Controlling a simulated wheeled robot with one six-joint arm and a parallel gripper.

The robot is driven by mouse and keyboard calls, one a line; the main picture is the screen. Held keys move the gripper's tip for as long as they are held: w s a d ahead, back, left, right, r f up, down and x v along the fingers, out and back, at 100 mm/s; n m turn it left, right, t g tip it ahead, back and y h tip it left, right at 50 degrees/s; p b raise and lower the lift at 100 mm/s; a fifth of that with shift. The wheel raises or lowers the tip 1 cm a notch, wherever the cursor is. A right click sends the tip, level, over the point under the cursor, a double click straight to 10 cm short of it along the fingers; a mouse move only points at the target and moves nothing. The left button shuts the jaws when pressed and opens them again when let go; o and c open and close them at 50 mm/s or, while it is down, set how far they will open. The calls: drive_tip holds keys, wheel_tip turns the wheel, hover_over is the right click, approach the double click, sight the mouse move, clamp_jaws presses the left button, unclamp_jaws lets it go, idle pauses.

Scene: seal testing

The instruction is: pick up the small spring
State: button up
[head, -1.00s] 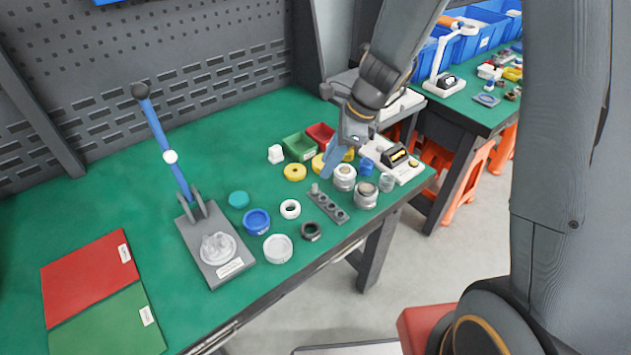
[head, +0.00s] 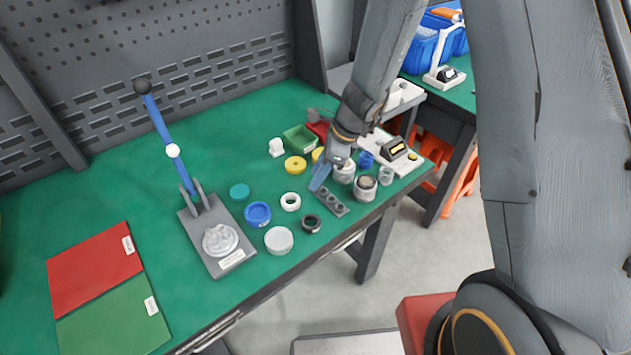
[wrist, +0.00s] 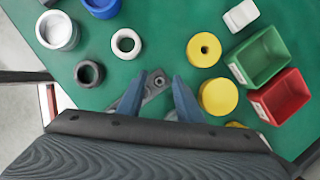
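I cannot pick out the small spring clearly. A grey strip holder with a row of round seats (head: 333,204) lies near the table's front edge, and its far end is behind my gripper in the head view. My gripper (head: 317,184) is low over that far end, with blue fingers pointing down. In the wrist view my gripper (wrist: 160,84) is open, with its two fingers apart. Part of the grey holder (wrist: 152,92) shows between and below them, with a small round seat or part at its end. Nothing is visibly held.
Left of the holder are a black ring (head: 311,224), a white ring (head: 290,201) and a white cup (head: 279,240). Right of it are metal jars (head: 364,188). Behind are yellow discs (head: 295,166), a green bin (head: 300,138) and a red bin (wrist: 280,97). A lever press (head: 216,240) stands left.

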clamp_jaws()
